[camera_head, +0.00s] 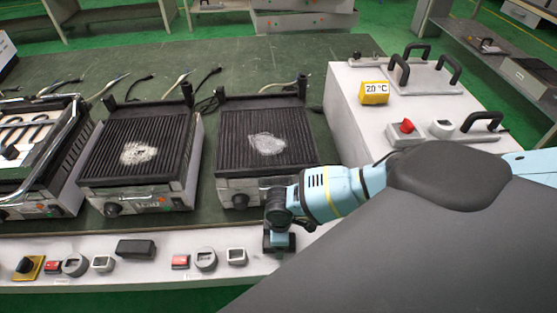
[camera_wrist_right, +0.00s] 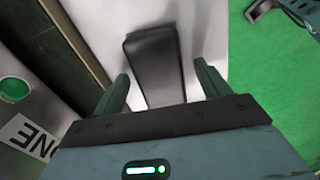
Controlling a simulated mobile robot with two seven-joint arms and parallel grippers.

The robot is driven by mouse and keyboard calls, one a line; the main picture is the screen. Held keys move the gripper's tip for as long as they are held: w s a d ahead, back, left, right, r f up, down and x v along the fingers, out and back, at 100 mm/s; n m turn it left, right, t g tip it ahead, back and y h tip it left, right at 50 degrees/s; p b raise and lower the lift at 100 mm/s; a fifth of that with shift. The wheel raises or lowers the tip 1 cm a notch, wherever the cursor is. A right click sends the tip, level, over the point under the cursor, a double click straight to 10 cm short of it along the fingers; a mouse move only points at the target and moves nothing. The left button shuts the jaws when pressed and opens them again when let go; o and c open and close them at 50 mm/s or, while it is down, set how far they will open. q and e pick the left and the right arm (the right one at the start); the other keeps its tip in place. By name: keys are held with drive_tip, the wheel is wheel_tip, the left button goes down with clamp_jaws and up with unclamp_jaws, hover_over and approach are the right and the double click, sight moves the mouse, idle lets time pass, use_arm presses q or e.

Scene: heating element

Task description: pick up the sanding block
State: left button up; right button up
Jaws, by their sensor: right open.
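A dark block (camera_wrist_right: 155,60), which looks like the sanding block, lies on the pale front ledge in the right wrist view. My right gripper (camera_wrist_right: 163,80) is open, with one finger on each side of the block; I cannot tell whether they touch it. In the head view, my right gripper (camera_head: 279,244) points down at the ledge in front of the middle-right grill and hides most of what lies beneath. A similar dark block (camera_head: 136,249) lies farther left on the ledge. A teal and dark part at the wrist view's top right may be my left gripper, too cut off to tell.
Red, round and square small parts (camera_head: 205,259) lie on the ledge (camera_head: 330,236) left of my right gripper. Grills (camera_head: 268,140) stand behind it on the green-topped table. A white cabinet (camera_head: 350,120) stands to the right. The ledge's front edge drops to the green floor.

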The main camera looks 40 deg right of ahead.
drive_tip(key=shift+f, duration=0.1)
drive_tip(key=c, duration=1.1)
drive_tip(key=shift+r, duration=0.8)
drive_tip(key=shift+a+r+p, duration=0.2)
drive_tip(key=shift+r+p, duration=0.15)
drive_tip(key=shift+r, duration=0.8)
use_arm(q)
drive_tip(key=shift+w+r+p, duration=0.4)
drive_tip(key=shift+w+r, duration=0.1)
drive_tip(key=shift+r, duration=0.4)
use_arm(e)
drive_tip(key=s+a, duration=0.7)
drive_tip(key=s+a+r, duration=0.1)
drive_tip(key=s+a, duration=0.3)
drive_tip(key=shift+s, duration=0.1)
